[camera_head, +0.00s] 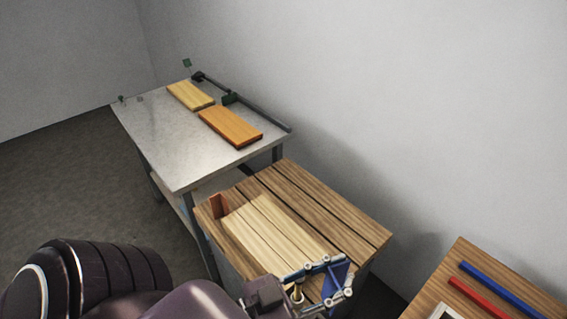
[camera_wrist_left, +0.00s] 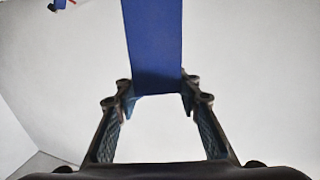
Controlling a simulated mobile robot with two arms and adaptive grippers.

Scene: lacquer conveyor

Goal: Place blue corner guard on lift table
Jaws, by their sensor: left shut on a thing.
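The blue corner guard (camera_wrist_left: 154,45) is a flat blue piece between the fingertips of my left gripper (camera_wrist_left: 160,92) in the left wrist view. In the head view my left gripper (camera_head: 335,280) is shut on this guard (camera_head: 339,274), over the near right end of a slatted wooden top. That top (camera_head: 325,200) appears to be the lift table. Pale boards (camera_head: 265,228) lie on it, and a red-brown corner piece (camera_head: 218,206) stands at their far left end. Whether the guard touches the boards or top cannot be told. My right gripper is out of view.
A grey metal table (camera_head: 165,145) behind holds a pale board (camera_head: 190,95) and an orange board (camera_head: 230,126), with a dark rail along its wall side. A wooden table (camera_head: 455,270) at right holds a blue strip (camera_head: 500,288) and a red strip (camera_head: 478,298).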

